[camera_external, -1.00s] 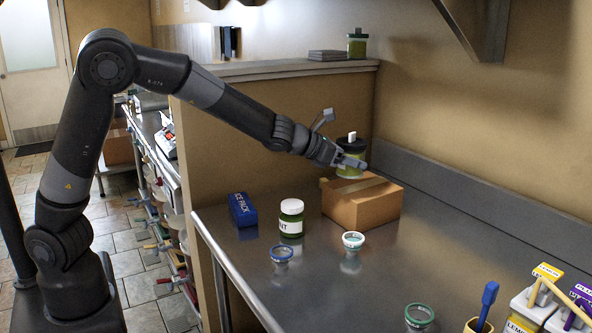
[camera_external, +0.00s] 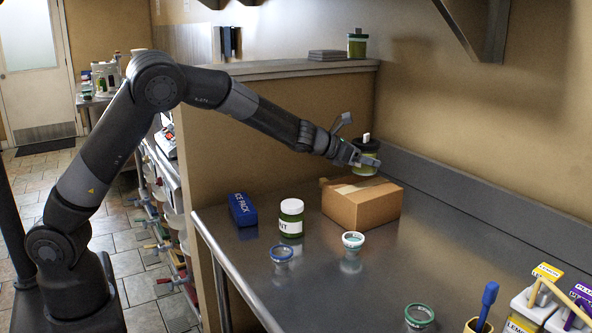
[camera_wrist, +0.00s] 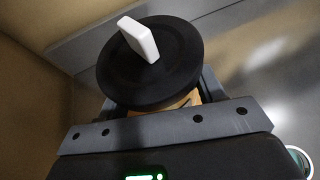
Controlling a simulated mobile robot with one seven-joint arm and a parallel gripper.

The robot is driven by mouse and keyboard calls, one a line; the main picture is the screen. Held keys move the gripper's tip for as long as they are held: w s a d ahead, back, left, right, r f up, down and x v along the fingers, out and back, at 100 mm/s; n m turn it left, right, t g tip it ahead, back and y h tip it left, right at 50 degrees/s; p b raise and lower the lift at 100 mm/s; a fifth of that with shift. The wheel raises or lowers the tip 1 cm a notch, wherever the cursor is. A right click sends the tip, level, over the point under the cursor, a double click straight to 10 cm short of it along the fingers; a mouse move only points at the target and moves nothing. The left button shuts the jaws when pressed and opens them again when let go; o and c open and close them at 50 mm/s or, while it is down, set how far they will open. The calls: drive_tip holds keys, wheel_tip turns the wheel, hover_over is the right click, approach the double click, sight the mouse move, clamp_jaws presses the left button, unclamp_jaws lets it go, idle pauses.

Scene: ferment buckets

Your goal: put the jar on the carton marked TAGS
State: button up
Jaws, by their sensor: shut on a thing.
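A green jar with a black lid and a white tab on top (camera_external: 367,150) is held by my gripper (camera_external: 362,160). My gripper is shut on it, and the jar looks upright. In the wrist view the black lid (camera_wrist: 150,65) fills the space between the fingers and hides most of the jar body. The brown cardboard carton (camera_external: 365,210) stands on the steel counter. The jar appears at the carton's back edge, and I cannot tell whether it is over the carton or just behind it. No TAGS marking is readable on the visible carton sides.
A green jar with a white lid (camera_external: 291,218) and a blue ice pack (camera_external: 243,209) stand left of the carton. Small rimmed cups (camera_external: 352,240) stand in front. Another black-lidded jar (camera_external: 357,46) is on the ledge. The counter right of the carton is clear.

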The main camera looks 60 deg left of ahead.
sight(363, 170)
drive_tip(key=shift+f, duration=2)
drive_tip(key=o, duration=1.2)
drive_tip(key=shift+f, duration=0.15)
drive_tip(key=shift+o, duration=0.2)
drive_tip(key=shift+s+r, duration=0.1)
drive_tip(key=shift+r, duration=0.1)
drive_tip(key=v, duration=1.2)
